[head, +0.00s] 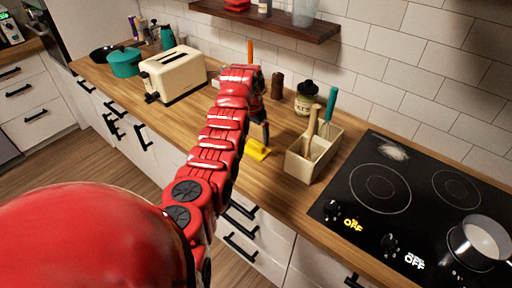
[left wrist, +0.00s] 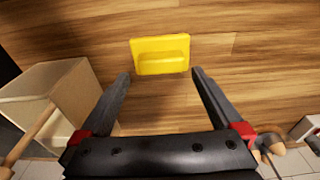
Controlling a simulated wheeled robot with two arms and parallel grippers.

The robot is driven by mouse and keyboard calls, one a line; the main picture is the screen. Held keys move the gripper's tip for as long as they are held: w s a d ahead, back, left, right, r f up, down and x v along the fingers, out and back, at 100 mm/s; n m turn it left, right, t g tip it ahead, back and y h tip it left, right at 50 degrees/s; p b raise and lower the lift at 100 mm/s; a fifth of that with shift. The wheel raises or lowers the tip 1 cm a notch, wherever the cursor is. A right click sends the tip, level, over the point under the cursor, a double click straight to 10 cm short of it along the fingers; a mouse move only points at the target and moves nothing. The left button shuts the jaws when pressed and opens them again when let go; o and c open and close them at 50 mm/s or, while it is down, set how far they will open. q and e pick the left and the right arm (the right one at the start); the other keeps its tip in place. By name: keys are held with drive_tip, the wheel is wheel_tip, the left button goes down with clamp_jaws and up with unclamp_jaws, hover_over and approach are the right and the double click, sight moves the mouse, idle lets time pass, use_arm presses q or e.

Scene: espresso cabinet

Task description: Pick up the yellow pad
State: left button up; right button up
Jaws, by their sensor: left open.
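The yellow pad (head: 257,149) lies on the wooden countertop, near its front edge, left of the utensil box in the head view. In the left wrist view the yellow pad (left wrist: 161,55) lies flat with a raised grip on top. My left gripper (head: 266,140) is just above and behind the pad. In the left wrist view my left gripper (left wrist: 160,75) is open and empty, its two fingertips on either side of the pad's near edge. The fingers do not visibly touch the pad. My right gripper is not in view.
A cream utensil box (head: 301,167) with wooden tools stands right of the pad; it also shows in the left wrist view (left wrist: 66,92). A black cooktop (head: 375,185) lies further right. A toaster (head: 174,74) and a jar (head: 306,98) stand behind.

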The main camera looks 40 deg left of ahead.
sight(256, 143)
use_arm(q)
drive_tip(key=shift+f+p, duration=0.3)
drive_tip(key=shift+p, duration=0.05)
drive_tip(key=f+p, duration=0.1)
drive_tip(key=f, duration=0.2)
drive_tip(key=shift+w, duration=0.2)
drive_tip(key=shift+w+f, duration=0.1)
drive_tip(key=shift+f, duration=0.65)
drive_tip(key=shift+a, duration=0.1)
drive_tip(key=c, duration=1.1)
